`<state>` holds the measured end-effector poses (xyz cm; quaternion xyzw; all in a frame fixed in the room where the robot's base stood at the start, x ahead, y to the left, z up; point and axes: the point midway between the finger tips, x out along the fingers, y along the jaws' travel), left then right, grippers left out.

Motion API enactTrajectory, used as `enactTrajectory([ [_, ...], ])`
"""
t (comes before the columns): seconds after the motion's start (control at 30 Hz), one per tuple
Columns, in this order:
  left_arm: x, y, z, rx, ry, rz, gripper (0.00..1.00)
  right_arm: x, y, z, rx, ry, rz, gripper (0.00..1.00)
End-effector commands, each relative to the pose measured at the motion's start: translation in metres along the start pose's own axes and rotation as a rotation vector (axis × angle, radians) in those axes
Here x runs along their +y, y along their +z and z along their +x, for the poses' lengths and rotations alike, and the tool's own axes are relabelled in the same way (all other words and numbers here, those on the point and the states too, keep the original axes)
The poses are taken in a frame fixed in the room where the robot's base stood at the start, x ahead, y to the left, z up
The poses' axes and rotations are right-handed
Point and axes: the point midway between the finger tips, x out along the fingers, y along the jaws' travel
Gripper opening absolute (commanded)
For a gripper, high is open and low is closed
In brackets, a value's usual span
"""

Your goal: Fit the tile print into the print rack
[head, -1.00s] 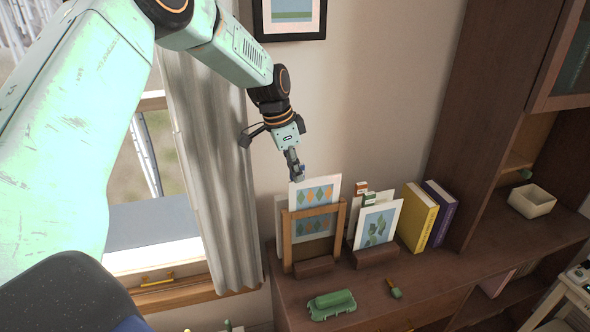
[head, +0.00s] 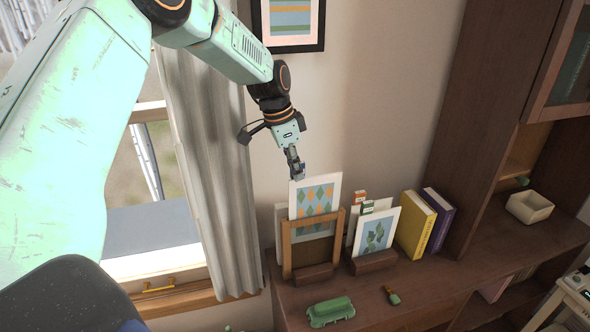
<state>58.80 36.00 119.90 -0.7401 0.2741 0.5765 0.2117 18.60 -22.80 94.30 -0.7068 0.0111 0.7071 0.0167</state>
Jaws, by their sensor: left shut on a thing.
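The tile print (head: 316,196) is a white-bordered sheet with blue, green and orange diamonds. My left gripper (head: 297,174) is shut on its top edge and holds it roughly upright. The print stands behind the top bar of an open wooden frame (head: 286,247), which looks like the print rack, on the cabinet top. The print's lower part shows through the upper opening, with brown below it. Whether it touches the frame I cannot tell. My right gripper is not in view.
Right of the frame, another print (head: 376,236) leans in a wooden holder (head: 374,263) before pale sheets. Yellow (head: 416,226) and purple books (head: 439,222) stand beyond. A green case (head: 330,311) and small brush-like item (head: 392,295) lie in front. A curtain (head: 217,170) hangs left.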

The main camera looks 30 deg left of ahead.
Motion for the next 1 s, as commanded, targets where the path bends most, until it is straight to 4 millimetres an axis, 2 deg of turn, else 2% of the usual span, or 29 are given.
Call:
enactTrajectory([
  [1.0, -0.001, -0.009, -0.034, 0.002, -0.002, 0.0, 0.0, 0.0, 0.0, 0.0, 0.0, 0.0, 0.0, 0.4],
])
